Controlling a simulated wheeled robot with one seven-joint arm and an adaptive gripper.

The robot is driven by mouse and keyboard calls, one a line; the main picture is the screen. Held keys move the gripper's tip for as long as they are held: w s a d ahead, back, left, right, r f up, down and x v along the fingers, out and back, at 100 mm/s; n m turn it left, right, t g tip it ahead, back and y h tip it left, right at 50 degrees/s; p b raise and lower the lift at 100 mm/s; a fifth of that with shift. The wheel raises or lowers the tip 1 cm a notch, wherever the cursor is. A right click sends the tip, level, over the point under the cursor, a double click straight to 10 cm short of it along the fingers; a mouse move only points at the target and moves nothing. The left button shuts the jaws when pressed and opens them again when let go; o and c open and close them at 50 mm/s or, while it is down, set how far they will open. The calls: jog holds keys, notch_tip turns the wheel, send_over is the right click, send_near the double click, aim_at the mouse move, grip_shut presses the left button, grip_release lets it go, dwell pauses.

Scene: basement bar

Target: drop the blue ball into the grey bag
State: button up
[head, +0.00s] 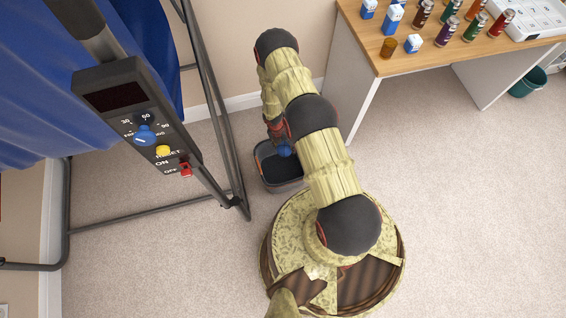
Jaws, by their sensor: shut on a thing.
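The blue ball (285,151) is held at the end of my gripper (279,137), which points down and is partly hidden behind my arm. The gripper is shut on the ball. The grey bag (285,187) is a dark, open-topped container on the carpet, just beyond my base. In the head view the ball overlaps the bag's opening near its back right. I cannot tell the ball's exact height over the rim. My arm hides the right part of the bag.
A metal frame with blue cloth (30,100) and a control box (140,115) stands at left. A wooden-topped desk (430,58) with cans and small cartons stands at upper right. Carpet at right is clear.

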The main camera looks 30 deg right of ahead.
notch_tip(320, 180, down, 6)
jog(key=b, duration=0.3)
jog(key=shift+r, duration=0.15)
jog(key=o, duration=1.2)
jog(key=shift+o, duration=0.2)
jog(key=r, duration=0.4)
jog(key=w+a+r, duration=0.1)
jog(key=r, duration=0.6)
jog(key=shift+w+a+r, duration=0.3)
jog(key=shift+a+r, duration=0.05)
jog(key=shift+r, duration=0.05)
